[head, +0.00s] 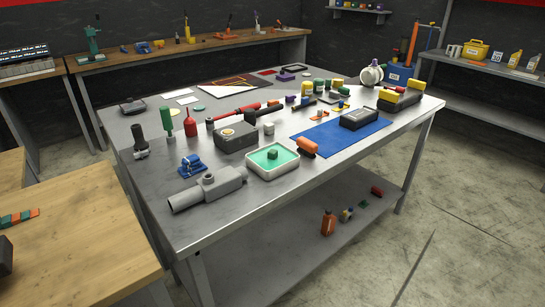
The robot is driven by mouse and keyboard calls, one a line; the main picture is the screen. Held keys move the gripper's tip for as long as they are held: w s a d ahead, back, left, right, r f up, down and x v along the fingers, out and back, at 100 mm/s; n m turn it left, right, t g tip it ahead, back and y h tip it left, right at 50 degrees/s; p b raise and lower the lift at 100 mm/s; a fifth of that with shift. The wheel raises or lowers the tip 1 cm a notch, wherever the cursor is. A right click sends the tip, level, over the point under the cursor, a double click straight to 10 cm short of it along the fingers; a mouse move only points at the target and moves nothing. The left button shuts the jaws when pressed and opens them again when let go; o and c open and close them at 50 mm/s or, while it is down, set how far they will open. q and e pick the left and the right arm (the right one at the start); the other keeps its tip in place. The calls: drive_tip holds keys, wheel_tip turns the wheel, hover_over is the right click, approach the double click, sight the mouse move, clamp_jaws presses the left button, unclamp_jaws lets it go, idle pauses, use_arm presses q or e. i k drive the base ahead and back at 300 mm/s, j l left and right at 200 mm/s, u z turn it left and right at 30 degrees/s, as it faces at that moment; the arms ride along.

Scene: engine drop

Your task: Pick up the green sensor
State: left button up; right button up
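No part is clearly marked as the green sensor. A small dark green block (273,154) sits in a white-rimmed tray (291,167) with a teal inside, near the front of the metal table. Other green things on this table are an upright green-handled tool (168,118) at the left and a green-topped can (318,86) among several small containers at the back. I cannot tell from this view which one is the sensor. Neither of my grippers is in view.
The metal table (260,205) is crowded: a grey pipe-like part (207,190), a dark grey box (236,138), an orange brush (307,147) and a blue mat (328,147) surround the tray. A wooden table (75,235) stands at the front left. Concrete floor (470,200) is open at the right.

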sight(271, 154)
drive_tip(key=l+u, duration=0.1)
drive_tip(key=u, duration=0.3)
drive_tip(key=i+l+u, duration=0.1)
drive_tip(key=u, duration=0.25)
drive_tip(key=l+u, duration=0.2)
drive_tip(key=u, duration=0.2)
drive_tip(key=l+u, duration=0.25)
drive_tip(key=l, duration=0.2)
drive_tip(key=l+u, duration=0.3)
drive_tip(key=l, duration=0.2)
drive_tip(key=l+u, duration=0.15)
drive_tip(key=l, duration=0.8)
drive_tip(key=k, duration=0.1)
